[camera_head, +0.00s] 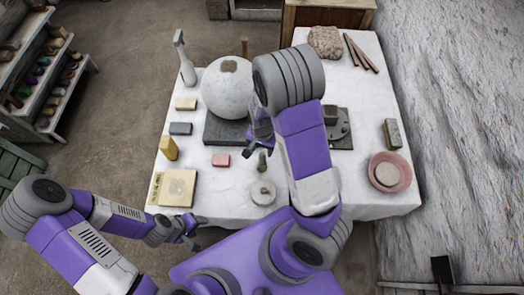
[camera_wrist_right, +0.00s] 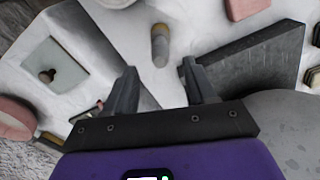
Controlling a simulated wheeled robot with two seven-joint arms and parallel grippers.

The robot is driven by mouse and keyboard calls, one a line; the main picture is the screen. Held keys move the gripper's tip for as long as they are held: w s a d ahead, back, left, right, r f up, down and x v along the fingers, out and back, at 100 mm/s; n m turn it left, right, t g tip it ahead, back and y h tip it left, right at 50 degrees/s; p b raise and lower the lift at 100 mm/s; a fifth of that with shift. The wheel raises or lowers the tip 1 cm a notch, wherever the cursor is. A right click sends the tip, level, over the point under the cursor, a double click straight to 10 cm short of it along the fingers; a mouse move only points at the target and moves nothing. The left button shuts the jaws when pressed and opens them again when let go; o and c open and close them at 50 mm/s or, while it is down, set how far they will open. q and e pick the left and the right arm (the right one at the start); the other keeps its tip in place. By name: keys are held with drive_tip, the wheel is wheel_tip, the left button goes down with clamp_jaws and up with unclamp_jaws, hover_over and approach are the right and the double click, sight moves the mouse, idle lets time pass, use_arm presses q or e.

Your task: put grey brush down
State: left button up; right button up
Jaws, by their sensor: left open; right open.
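A small upright grey piece with a tan end, which looks like the grey brush (camera_head: 262,162), stands on the white-covered table (camera_head: 232,186). In the right wrist view the brush (camera_wrist_right: 160,45) is ahead of the fingertips, between their lines and apart from both. My right gripper (camera_head: 252,143) is open and empty just above and behind it, beside the dark slab; my forearm partly hides that area. The right fingers (camera_wrist_right: 157,82) show spread with nothing between them. My left gripper (camera_head: 190,234) is open and empty near the table's front left edge.
A big plaster sphere (camera_head: 226,95) rests on a dark slab (camera_head: 222,132). A pink block (camera_head: 220,160), a round white piece (camera_head: 263,192) and a tan board (camera_head: 173,188) lie nearby. A pink bowl (camera_head: 402,178) is at the right. Bare cloth surrounds the brush.

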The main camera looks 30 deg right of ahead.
use_arm(q)
drive_tip(key=shift+r+p, duration=0.6)
drive_tip(key=shift+r, duration=0.35)
use_arm(e)
drive_tip(key=shift+r, duration=1.95)
